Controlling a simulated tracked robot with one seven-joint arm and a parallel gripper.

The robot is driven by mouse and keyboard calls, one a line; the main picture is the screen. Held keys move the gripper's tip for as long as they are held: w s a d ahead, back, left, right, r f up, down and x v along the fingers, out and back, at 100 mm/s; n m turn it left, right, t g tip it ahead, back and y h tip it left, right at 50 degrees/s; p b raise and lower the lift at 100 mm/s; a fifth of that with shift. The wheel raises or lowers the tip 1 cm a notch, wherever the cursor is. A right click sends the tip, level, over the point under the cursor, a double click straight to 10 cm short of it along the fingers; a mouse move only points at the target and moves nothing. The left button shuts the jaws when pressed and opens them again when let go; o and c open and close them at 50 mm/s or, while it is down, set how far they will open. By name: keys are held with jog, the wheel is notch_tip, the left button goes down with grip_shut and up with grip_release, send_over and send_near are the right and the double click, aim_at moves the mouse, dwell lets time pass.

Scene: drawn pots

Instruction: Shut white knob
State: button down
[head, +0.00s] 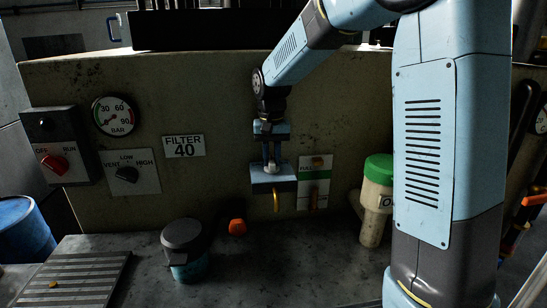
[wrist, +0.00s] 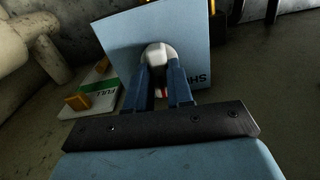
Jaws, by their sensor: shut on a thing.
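The white knob (wrist: 156,58) sits on a light blue plate (wrist: 112,42) with partly hidden lettering that begins "SH". In the head view the blue plate (head: 272,178) is on the tan wall, left of a white and green panel. My gripper (head: 270,165) reaches down to the plate from above. In the wrist view the two dark blue fingers of my gripper (wrist: 163,72) are shut on the white knob, one on each side. A small red and white mark shows between the fingers. The knob's pointer direction is partly hidden by the fingers.
A panel reading FULL (head: 314,182) with yellow levers is close on the right. A green-lidded container (head: 376,184) stands further right. A dark-lidded pot (head: 182,242) and an orange knob (head: 237,227) are below. Red (head: 55,163) and black (head: 127,174) dials are at left.

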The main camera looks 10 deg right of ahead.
aim_at(271, 160)
jog(key=n, duration=0.4)
jog(key=shift+n, duration=2.3)
jog(key=c, duration=1)
grip_release()
jog(key=shift+a, duration=0.1)
jog(key=shift+r, duration=0.1)
notch_tip(271, 160, up, 14)
jog(key=shift+f, duration=0.25)
